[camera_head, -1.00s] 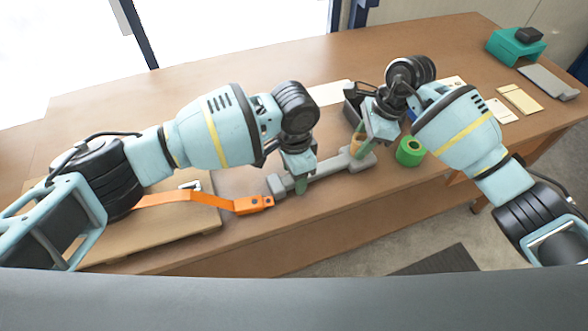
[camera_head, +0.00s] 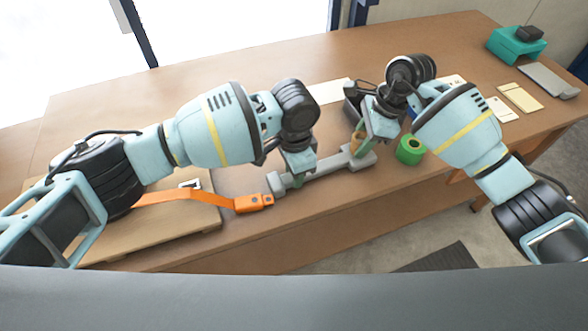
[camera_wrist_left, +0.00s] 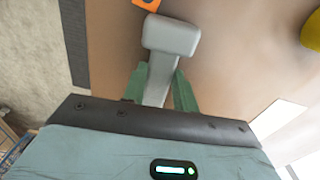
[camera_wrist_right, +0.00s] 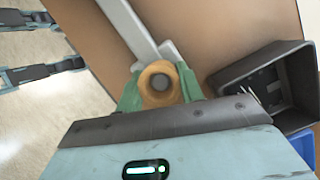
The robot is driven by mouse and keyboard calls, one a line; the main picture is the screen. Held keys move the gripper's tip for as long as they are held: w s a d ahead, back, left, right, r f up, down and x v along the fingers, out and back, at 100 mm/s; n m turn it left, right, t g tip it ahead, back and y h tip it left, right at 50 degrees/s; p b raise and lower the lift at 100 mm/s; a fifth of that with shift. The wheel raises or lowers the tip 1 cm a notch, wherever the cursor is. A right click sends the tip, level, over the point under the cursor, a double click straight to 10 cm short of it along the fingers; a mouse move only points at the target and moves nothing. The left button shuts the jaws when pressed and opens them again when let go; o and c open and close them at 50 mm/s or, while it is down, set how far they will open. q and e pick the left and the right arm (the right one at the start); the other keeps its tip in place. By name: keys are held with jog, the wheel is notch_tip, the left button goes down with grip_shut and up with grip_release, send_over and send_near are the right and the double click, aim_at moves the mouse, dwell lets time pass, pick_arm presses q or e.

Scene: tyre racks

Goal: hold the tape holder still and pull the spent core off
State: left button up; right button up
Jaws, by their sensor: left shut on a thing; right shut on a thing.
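The grey tape holder (camera_head: 325,167) lies on the brown table, a long bar with a block at each end. My left gripper (camera_head: 299,172) is shut on its bar near the left end; the left wrist view shows the bar (camera_wrist_left: 157,75) between the green fingers (camera_wrist_left: 158,88). The tan spent core (camera_wrist_right: 159,84) shows end-on in the right wrist view, with a grey peg in its hole. My right gripper (camera_wrist_right: 159,92) is shut on the core, one finger on each side. In the head view the core (camera_head: 357,142) is partly hidden by my right gripper (camera_head: 362,142).
A green tape roll (camera_head: 410,150) stands right of the holder. A dark open bin (camera_wrist_right: 265,85) is close beside my right gripper. An orange strap (camera_head: 205,196) runs over a wooden board (camera_head: 150,235) at left. The table's front edge is near the holder.

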jog(key=shift+r, duration=0.25)
dwell(0.3)
jog(key=shift+r, duration=2.5)
jog(key=shift+r, duration=0.15)
notch_tip(320, 180, up, 6)
jog(key=w+d+r, duration=0.1)
jog(key=w+d, duration=0.3)
jog(key=d, duration=0.5)
jog(key=shift+r, duration=0.35)
pick_arm(q)
jog(key=o, duration=1.1)
